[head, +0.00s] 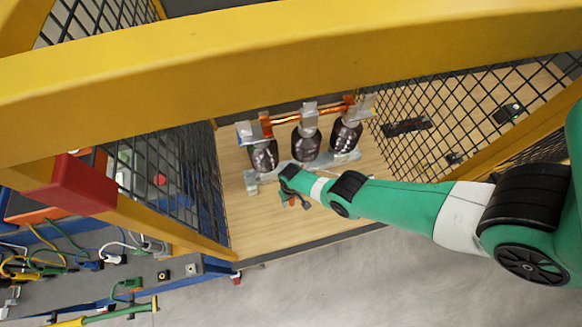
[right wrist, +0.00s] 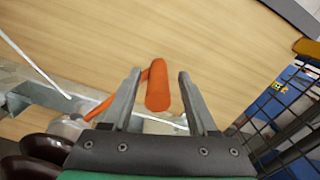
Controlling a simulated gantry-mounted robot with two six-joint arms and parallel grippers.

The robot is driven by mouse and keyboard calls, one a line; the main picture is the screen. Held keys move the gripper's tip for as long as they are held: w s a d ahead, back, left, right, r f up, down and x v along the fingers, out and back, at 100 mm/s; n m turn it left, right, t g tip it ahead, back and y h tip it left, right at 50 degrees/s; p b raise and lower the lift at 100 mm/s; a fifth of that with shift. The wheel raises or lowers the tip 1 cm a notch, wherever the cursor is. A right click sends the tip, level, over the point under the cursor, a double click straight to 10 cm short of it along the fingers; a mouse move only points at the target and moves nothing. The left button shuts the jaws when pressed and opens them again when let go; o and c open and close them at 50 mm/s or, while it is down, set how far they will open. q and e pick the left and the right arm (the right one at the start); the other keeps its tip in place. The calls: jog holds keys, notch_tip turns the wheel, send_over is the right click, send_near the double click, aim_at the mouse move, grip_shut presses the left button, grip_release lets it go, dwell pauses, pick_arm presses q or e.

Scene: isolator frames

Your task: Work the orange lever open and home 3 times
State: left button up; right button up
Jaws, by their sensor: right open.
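The orange lever shows in the right wrist view as a thick round orange handle (right wrist: 158,88) on a thinner orange arm that runs down to the left. My right gripper (right wrist: 159,74) is open, with one finger on each side of the handle. Gaps show between the handle and the fingers, most clearly on the right, so it is not gripped. In the head view my right gripper (head: 295,202) is low in front of the isolator frame (head: 254,178), and the lever is mostly hidden there. My left gripper is not in view.
Three dark ribbed insulators (head: 306,143) stand on the grey metal base, with orange bars (head: 290,118) across their tops. Black mesh fence panels (head: 430,110) stand on both sides. A yellow beam (head: 250,60) crosses the head view.

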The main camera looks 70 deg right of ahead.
notch_tip(320, 180, up, 11)
jog(key=p, duration=0.9)
jog(key=shift+f+p, duration=0.15)
jog(key=shift+p, duration=0.25)
